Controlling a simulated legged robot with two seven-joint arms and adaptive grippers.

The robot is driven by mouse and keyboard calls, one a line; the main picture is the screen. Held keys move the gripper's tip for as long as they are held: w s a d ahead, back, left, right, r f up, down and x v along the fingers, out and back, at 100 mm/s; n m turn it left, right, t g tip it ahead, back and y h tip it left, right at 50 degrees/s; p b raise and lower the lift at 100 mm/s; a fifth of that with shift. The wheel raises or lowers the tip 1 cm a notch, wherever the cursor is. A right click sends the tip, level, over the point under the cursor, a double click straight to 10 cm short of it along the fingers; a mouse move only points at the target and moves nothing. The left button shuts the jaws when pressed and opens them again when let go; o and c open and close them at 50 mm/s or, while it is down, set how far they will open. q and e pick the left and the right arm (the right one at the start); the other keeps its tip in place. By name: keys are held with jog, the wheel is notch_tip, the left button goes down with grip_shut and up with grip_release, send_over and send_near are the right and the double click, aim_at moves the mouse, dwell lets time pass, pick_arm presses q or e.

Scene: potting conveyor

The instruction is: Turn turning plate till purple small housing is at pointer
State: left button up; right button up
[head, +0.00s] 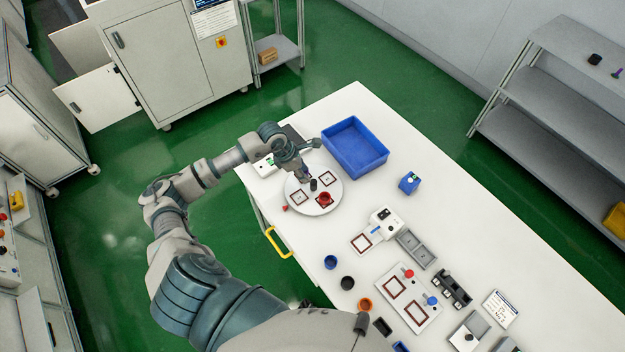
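The round white turning plate (318,210) lies on the white table. It bears several dark-red square outlines and a red part (325,199) near its front right. A small dark cylinder (313,185) stands near its middle. My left gripper (305,177) is over the back left part of the plate, close to the cylinder; whether it touches anything and how its fingers stand is too small to tell. A small red piece (285,208), perhaps the pointer, sits at the plate's left edge. I cannot make out a purple housing on the plate; my gripper hides part of it. My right gripper is not in view.
A blue bin (355,147) stands just behind the plate. A blue block (409,182) and a white device (385,222) are to the right. Fixtures and small cups crowd the near table. A small purple item (617,73) lies on the grey shelf (570,95).

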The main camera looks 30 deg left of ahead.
aim_at(313, 181)
pick_arm(q)
jog(key=x, duration=0.3)
jog(key=d+x, duration=0.1)
jog(key=x, duration=0.2)
jog(key=shift+d+f+p, duration=0.2)
jog(key=shift+p, duration=0.1)
jog(key=shift+w+d+f, duration=0.2)
jog(key=shift+d+f, duration=0.05)
jog(key=shift+f, duration=0.05)
jog(key=shift+a, duration=0.2)
jog(key=shift+s+a, duration=0.1)
jog(key=shift+a, duration=0.35)
grip_shut()
jog(key=shift+d, duration=0.15)
